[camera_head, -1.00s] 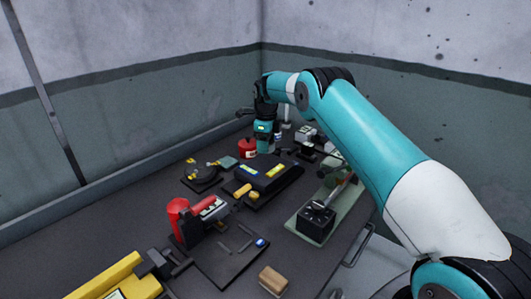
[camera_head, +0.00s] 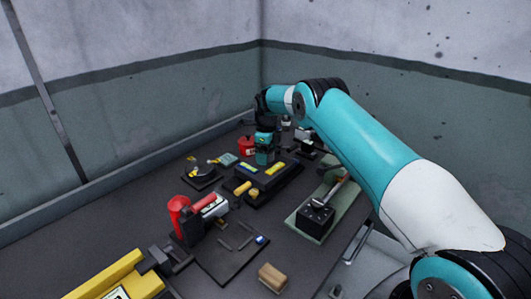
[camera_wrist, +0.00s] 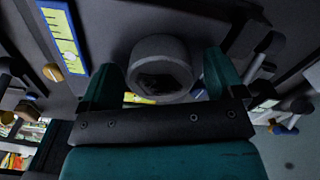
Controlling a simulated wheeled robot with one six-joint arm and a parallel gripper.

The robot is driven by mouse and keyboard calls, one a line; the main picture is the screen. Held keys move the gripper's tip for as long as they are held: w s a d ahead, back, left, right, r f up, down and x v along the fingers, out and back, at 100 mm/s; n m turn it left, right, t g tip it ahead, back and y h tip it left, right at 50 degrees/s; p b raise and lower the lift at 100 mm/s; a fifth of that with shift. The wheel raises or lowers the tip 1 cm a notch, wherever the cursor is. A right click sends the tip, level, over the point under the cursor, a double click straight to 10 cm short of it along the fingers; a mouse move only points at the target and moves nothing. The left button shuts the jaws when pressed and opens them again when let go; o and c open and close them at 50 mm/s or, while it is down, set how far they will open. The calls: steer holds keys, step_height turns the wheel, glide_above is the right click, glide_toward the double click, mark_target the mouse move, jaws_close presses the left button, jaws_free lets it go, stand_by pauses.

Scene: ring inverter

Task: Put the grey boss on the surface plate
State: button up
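The grey boss (camera_wrist: 160,68), a thick round ring with a dark hollow, shows in the wrist view between the two teal fingers of my gripper (camera_wrist: 166,78). A gap shows on each side of it, so the gripper looks open and not closed on it. In the head view my gripper (camera_head: 265,160) points down over a dark block with yellow strips (camera_head: 283,177); the boss is hidden there. I cannot tell for sure which thing is the surface plate; a flat dark plate (camera_head: 222,262) lies at the front.
A red cylinder (camera_head: 179,212) and clamp-like tool stand left of the front plate. A green base with a black block (camera_head: 316,217) is on the right. A wooden block (camera_head: 272,277) is near the front edge, a yellow tool (camera_head: 115,280) front left. A red pot (camera_head: 245,145) stands behind.

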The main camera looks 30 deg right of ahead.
step_height(320, 180, up, 12)
steer(key=b, duration=0.3)
steer(key=s+a+r+n, duration=0.6)
steer(key=a+r+n, duration=0.2)
steer(key=n, duration=0.1)
steer(key=s+a+r+n+y, duration=0.1)
steer(key=s+a+n, duration=0.35)
steer(key=s, duration=0.25)
steer(key=s+a+r+n+y, duration=0.1)
steer(key=s+a+r+n, duration=0.15)
steer(key=s+n, duration=0.35)
steer(key=s+a+n, duration=0.4)
steer(key=s, duration=0.4)
steer(key=s+a+f+n+y, duration=0.2)
steer(key=s+n, duration=0.8)
steer(key=s, duration=0.9)
steer(key=shift+s+a+f+n, duration=0.15)
steer(key=shift+a+f+n, duration=0.25)
steer(key=shift+a, duration=0.25)
